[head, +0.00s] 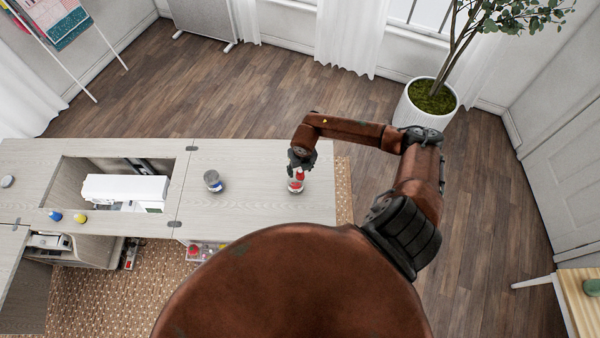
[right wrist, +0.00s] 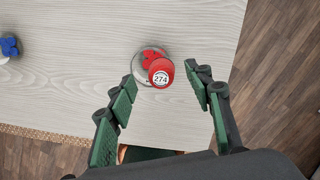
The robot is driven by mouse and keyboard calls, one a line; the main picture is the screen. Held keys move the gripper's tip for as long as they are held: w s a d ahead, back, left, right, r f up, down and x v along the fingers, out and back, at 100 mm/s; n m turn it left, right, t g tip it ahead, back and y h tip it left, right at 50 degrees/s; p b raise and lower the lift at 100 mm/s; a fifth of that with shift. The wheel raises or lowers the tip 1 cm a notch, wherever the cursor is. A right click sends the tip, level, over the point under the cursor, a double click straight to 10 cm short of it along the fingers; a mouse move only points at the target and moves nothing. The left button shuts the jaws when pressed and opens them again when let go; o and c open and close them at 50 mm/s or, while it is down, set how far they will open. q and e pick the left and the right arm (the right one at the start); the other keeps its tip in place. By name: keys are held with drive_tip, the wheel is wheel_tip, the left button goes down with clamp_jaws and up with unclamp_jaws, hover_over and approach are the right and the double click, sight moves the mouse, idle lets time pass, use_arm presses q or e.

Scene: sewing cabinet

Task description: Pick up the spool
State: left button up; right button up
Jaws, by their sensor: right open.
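A red spool (right wrist: 161,72) with a white label reading 274 shows in the right wrist view. It stands at or on a small round clear container (right wrist: 140,75) with red pieces in it; I cannot tell whether it rests inside or on top. In the head view the red spool (head: 299,174) is on the right part of the cabinet top, directly below my right gripper (head: 301,163). In the right wrist view my right gripper (right wrist: 166,84) is open, its green-padded fingers on either side of the spool with gaps. My left gripper is not in view.
A clear container with blue contents (head: 213,182) stands to the left on the cabinet top (head: 255,165). A white sewing machine (head: 125,190) sits in the recess, with blue (head: 54,216) and yellow (head: 80,218) spools nearby. The top's right edge is close to the red spool.

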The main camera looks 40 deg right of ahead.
sight(300, 172)
drive_tip(key=shift+w+d+f, duration=0.1)
drive_tip(key=shift+f, duration=1.4)
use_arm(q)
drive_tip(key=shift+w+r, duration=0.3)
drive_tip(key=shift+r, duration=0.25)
use_arm(e)
drive_tip(key=shift+c, duration=0.2)
drive_tip(key=c, duration=1)
drive_tip(key=shift+o, duration=0.2)
drive_tip(key=shift+r, duration=0.1)
